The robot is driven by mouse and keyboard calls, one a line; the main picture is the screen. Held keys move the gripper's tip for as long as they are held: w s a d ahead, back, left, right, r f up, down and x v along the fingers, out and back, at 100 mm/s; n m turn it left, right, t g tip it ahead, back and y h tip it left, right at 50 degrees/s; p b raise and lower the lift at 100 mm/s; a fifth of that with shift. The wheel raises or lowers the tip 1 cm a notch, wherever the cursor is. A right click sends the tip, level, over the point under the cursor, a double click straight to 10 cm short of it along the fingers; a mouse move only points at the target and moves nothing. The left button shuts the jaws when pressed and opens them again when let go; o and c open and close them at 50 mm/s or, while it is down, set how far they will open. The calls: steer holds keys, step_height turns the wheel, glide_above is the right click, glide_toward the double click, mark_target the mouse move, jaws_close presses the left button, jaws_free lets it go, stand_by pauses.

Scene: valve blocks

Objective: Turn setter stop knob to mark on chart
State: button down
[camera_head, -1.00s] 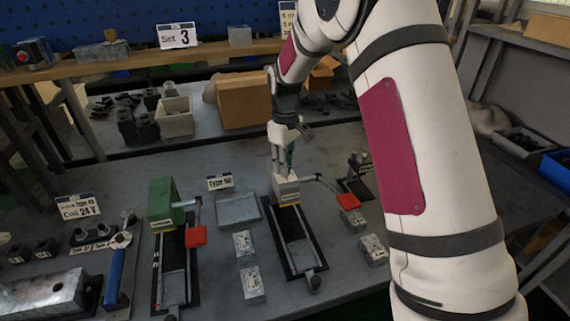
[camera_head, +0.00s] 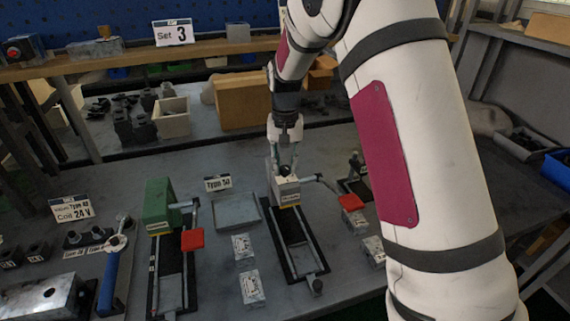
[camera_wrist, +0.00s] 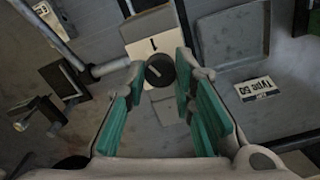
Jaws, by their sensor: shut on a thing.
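The setter is a light grey block (camera_head: 286,191) with a yellow strip at the end of a dark rail fixture on the bench. In the wrist view its black round stop knob (camera_wrist: 160,70) has a slanting pale pointer line. A white plate marked "1" (camera_wrist: 152,46) is beside the knob. My gripper (camera_head: 285,168) is above the block, pointing down; in the wrist view its teal-padded fingers (camera_wrist: 162,76) are shut on the knob from both sides. The chart, a white "Set 3" card (camera_head: 173,33), stands on the back shelf.
A green block fixture (camera_head: 160,205) with a red-ended lever (camera_head: 192,239) stands to the left. Another red-ended lever (camera_head: 350,202) projects right of the setter. Small labelled blocks (camera_head: 251,288) lie in front.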

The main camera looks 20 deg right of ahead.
mark_target(285, 167)
steer(key=m, duration=0.5)
stand_by(0.6)
steer(key=c, duration=1.3)
jaws_free()
steer(key=shift+c, duration=0.2)
step_height(285, 167, up, 12)
